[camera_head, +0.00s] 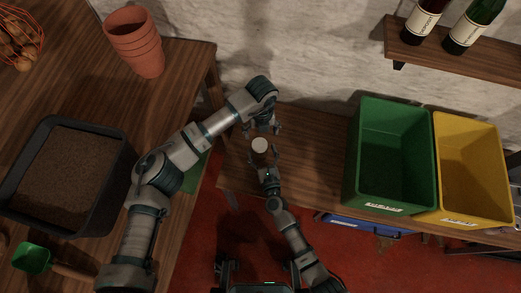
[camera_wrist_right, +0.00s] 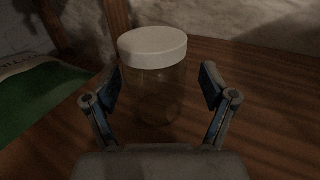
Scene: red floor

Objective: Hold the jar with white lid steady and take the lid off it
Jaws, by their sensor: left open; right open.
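A clear jar with a white lid stands upright on the wooden table (camera_head: 310,150). Its white lid (camera_head: 260,145) shows from above in the head view; in the right wrist view the lid (camera_wrist_right: 152,46) sits on the jar body (camera_wrist_right: 158,95). My right gripper (camera_head: 264,160) is open, with its fingers on either side of the jar's near side; it also shows in the right wrist view (camera_wrist_right: 158,85). My left gripper (camera_head: 262,128) is open just beyond the jar, near the wall. I cannot tell whether any finger touches the jar.
A green bin (camera_head: 395,160) and a yellow bin (camera_head: 470,170) stand at the right. Stacked terracotta pots (camera_head: 135,42) and a soil tray (camera_head: 65,175) are on the left table. Bottles stand on a wall shelf (camera_head: 480,55). The table between jar and green bin is clear.

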